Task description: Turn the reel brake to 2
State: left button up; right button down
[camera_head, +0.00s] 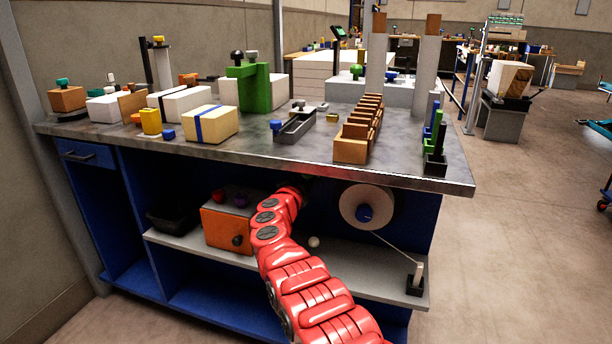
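A white reel (352,196) with a blue hub (364,213) is mounted under the bench top, at the right of the open bay. A strand runs from it down right to a small dark holder (415,286) on the shelf. An orange box (222,226) with a dark knob (237,241) stands on the shelf left of my arm. I cannot tell which part is the reel brake, and no number marks are readable. My red arm rises from the bottom, its far end left of the reel under the bench edge. No gripper fingers can be made out there. My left gripper is not in view.
The grey bench top (270,150) overhangs the bay and carries many blocks and fixtures. The shelf (375,282) below holds a black bin (172,218) at left and a small white ball (314,242) close to my arm. Open floor lies to the right.

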jog(key=m, duration=1.1)
jog(key=shift+b, duration=0.3)
dwell(0.4)
jog(key=shift+c, duration=1.7)
grip_release()
